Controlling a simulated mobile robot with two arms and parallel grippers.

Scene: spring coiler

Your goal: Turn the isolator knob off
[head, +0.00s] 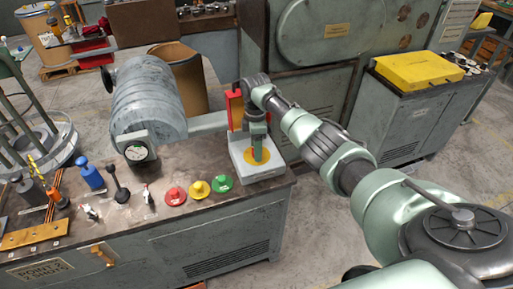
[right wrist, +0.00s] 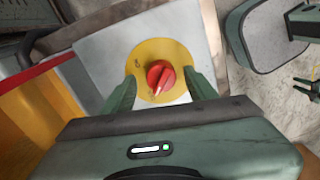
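The isolator knob (right wrist: 161,77) is red and sits on a round yellow plate (right wrist: 178,53) on a pale grey box. It has a pale pointer line toward the lower edge of the plate in the right wrist view. Small dark marks on the plate are too small to read. My right gripper (right wrist: 160,82) is open, with one finger on each side of the knob and visible gaps to it. In the head view my right gripper (head: 258,150) is over the yellow plate (head: 267,155) and hides the knob.
The isolator box (head: 262,172) stands at the bench's (head: 150,222) right end. Red (head: 174,196), yellow (head: 199,189) and green (head: 222,183) buttons lie to its left. A gauge (head: 137,152) and a large grey cylinder (head: 148,95) are farther left. A red-and-yellow panel (head: 236,108) stands behind the box.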

